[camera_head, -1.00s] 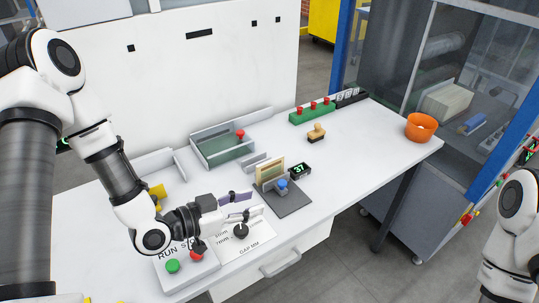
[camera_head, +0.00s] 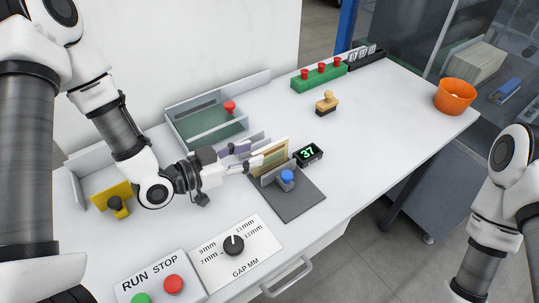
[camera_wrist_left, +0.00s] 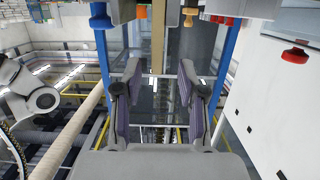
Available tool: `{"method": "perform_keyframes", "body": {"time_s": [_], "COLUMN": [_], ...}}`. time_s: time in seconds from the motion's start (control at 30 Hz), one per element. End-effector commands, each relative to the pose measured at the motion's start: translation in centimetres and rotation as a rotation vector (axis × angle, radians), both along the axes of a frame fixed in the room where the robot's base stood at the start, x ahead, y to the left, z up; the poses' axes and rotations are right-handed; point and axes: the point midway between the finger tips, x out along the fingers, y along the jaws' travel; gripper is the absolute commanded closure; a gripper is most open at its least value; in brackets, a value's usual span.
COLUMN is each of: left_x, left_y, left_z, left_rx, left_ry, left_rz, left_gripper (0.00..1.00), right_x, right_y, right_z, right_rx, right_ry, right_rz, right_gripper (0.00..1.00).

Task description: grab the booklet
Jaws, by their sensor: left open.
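The booklet (camera_head: 274,154) is a thin tan and green upright piece standing in a small grey holder on a dark base plate (camera_head: 297,204). My left gripper (camera_head: 253,154) is open, with its fingertips at the booklet's left end. In the left wrist view the booklet (camera_wrist_left: 158,42) is a narrow tan vertical strip, seen edge-on, lined up with the gap between the purple-padded fingers (camera_wrist_left: 160,70). The head view does not show clearly whether a finger touches it. My right arm is at the right edge; its gripper is out of view.
A blue knob (camera_head: 287,176) and a display reading 37 (camera_head: 308,154) stand close to the booklet. A stamp (camera_head: 327,102), a GAP MM dial (camera_head: 234,245) and a RUN/STOP panel (camera_head: 160,275) are on the table.

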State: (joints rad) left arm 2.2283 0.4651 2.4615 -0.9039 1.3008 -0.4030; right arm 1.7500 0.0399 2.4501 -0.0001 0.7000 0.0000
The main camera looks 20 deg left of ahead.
Motion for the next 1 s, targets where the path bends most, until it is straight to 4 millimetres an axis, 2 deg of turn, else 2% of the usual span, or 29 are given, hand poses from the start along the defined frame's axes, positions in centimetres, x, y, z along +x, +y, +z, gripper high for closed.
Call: {"method": "perform_keyframes", "body": {"time_s": [0.27, 0.47, 0.7, 0.73, 0.83, 1.0], "left_x": [2.0, 4.5, 4.9, 4.9, 4.9, 4.9], "left_y": [-1.9, -3.7, -3.9, -3.9, -3.9, -3.9], "left_z": [0.0, -0.4, -0.7, -0.7, -0.7, -0.7], "left_rx": [0.004, 0.001, -0.003, -0.003, -0.002, -0.002], "left_ry": [-0.001, -0.002, -0.002, -0.002, -0.002, -0.002], "left_rz": [-0.007, -0.005, -0.001, -0.001, -0.001, -0.001], "left_gripper": [0.59, 0.59, 0.59, 0.63, 0.98, 1.00], "right_x": [0.0, 0.0, 0.0, 0.0, 0.0, 0.0], "right_y": [0.0, 0.0, 0.0, 0.0, 0.0, 0.0], "right_z": [0.8, 1.7, 1.6, 1.6, 1.6, 1.6], "right_rx": [0.000, 0.000, 0.000, 0.000, 0.000, 0.000], "right_ry": [0.000, 0.000, 0.000, 0.000, 0.000, 0.000], "right_rz": [0.000, 0.000, 0.000, 0.000, 0.000, 0.000], "right_gripper": [0.44, 0.44, 0.44, 0.44, 0.44, 0.44]}}
